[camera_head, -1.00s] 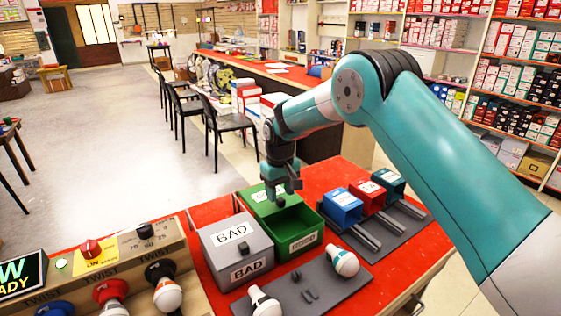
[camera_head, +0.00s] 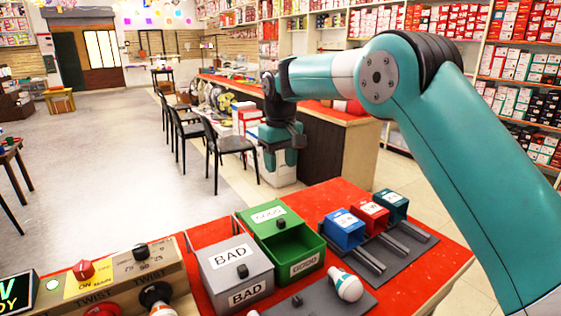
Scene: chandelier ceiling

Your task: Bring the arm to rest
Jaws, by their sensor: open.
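My teal arm (camera_head: 435,130) reaches in from the right and bends at its elbow high above the red table. My gripper (camera_head: 282,160) hangs from the wrist, pointing down, in the air above and behind the green GOOD box. Its fingers are open; nothing shows between them. The green box (camera_head: 315,243) is open at the front, its lid slid back, and its inside looks empty from here. The grey BAD box (camera_head: 225,277) stands beside it on the left with its lid shut.
Blue (camera_head: 344,232), red (camera_head: 369,218) and dark teal (camera_head: 393,205) boxes stand behind rails at the right. A test panel (camera_head: 100,285) stands at the front left. Black chairs (camera_head: 228,146) and a long counter lie beyond.

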